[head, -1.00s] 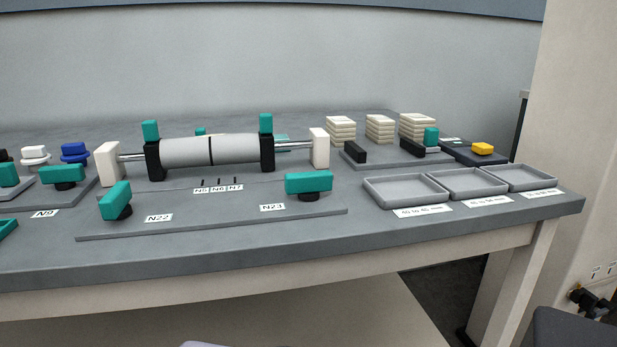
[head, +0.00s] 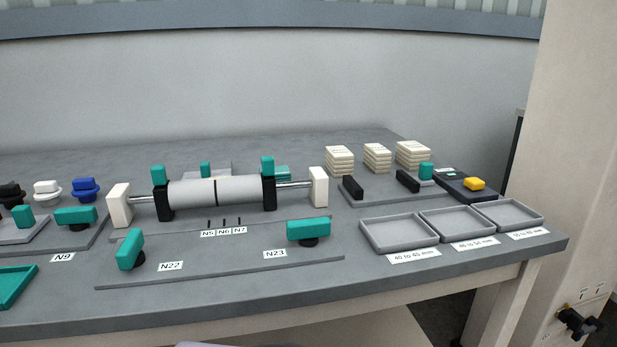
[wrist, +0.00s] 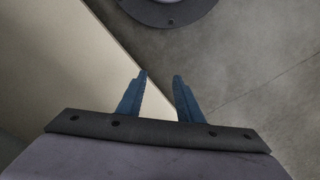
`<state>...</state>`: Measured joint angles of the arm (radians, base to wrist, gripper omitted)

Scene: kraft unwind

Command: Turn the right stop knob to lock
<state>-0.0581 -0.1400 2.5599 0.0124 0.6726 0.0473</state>
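In the head view a grey roller (head: 240,190) lies on a shaft between two white end blocks, with a black stop on each side of it. The right black stop (head: 269,193) carries a teal block on top. In front, on a grey base plate (head: 215,267), two teal knobs sit on black stems. The right knob (head: 308,229), by label N23, lies crosswise; the left knob (head: 130,249), by label N22, is angled. My gripper (wrist: 161,76) shows only in the wrist view, with two blue fingers apart and nothing between them, above the floor.
Three grey trays (head: 398,249) with size labels stand at the table's right. Another teal knob (head: 76,216) is near label N9.

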